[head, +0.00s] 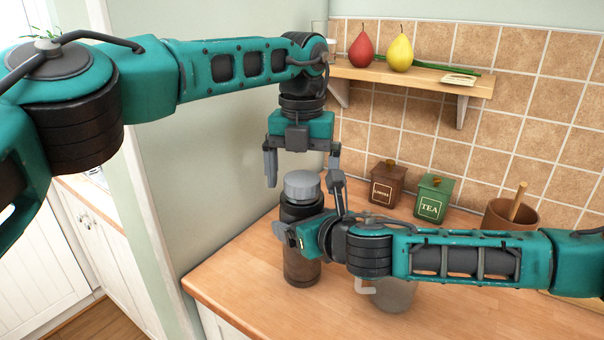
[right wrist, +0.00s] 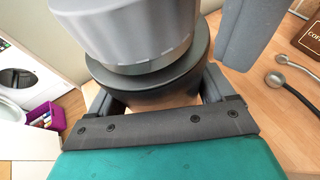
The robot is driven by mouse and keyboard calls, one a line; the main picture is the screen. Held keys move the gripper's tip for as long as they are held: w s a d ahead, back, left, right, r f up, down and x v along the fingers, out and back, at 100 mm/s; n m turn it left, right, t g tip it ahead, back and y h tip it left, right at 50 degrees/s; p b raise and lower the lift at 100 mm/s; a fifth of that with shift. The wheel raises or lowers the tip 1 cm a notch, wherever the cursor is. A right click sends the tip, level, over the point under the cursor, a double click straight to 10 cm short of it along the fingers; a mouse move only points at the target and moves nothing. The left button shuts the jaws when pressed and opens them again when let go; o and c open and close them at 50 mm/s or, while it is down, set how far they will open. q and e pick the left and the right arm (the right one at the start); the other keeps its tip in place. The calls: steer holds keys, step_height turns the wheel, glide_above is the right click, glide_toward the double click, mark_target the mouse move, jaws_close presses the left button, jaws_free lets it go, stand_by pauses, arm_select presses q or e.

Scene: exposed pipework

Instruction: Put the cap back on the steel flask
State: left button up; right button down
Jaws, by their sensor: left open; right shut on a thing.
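The steel flask (head: 301,271) stands upright on the wooden counter, its body dark in the head view. The grey ribbed cap (head: 301,186) sits on top of the flask's mouth; it also shows large in the right wrist view (right wrist: 128,30). I cannot tell whether it is screwed tight. My left gripper (head: 303,178) is open, pointing down above the cap, with a finger on either side and apart from it. My right gripper (head: 303,228) is shut on the flask's upper body, below the cap, and hides part of it. One left finger shows beside the cap in the right wrist view.
A brown canister (head: 388,186) and a green tea canister (head: 432,200) stand behind, with a brown pot (head: 510,214) to the right. A mug (head: 395,293) is partly hidden by my right arm. A shelf (head: 440,82) holds two pears. The front counter is clear.

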arm_select(q)
steer(key=shift+r, duration=3.8)
arm_select(e)
jaws_free()
arm_select(q)
steer(key=shift+f, duration=0.1)
arm_select(e)
steer(key=v, duration=1.3)
steer(key=shift+a, duration=0.1)
